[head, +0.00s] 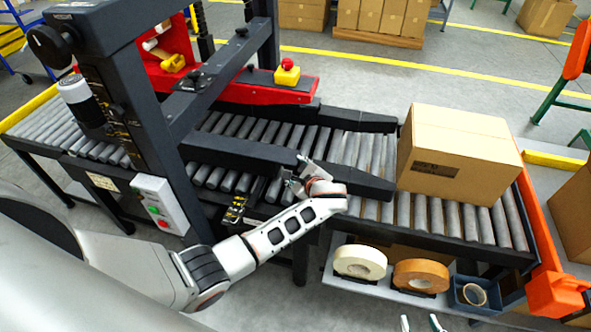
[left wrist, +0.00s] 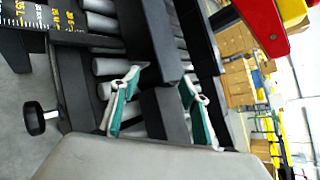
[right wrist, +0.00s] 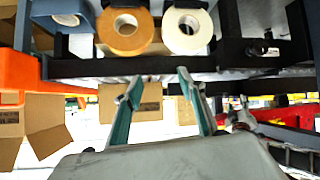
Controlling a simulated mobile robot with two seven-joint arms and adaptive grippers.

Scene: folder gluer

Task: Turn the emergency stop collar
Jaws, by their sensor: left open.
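The emergency stop is a red mushroom button (head: 287,63) on a yellow box (head: 287,77), on the red beam at the far side of the machine. A separate collar cannot be made out. The yellow box (left wrist: 293,12) also shows at the top right of the left wrist view. My left gripper (head: 305,177) is over the near dark side rail, short of and below the button in the head view. It is open and empty, its teal-padded fingers apart. My right gripper (right wrist: 158,85) is open and empty, low in front of the tape shelf.
The machine's dark upright and crossbar (head: 205,100) stand left of the button. A cardboard box (head: 460,150) sits on the rollers at right. Tape rolls (head: 360,262) lie on a shelf below. A button panel (head: 160,205) is on the near left.

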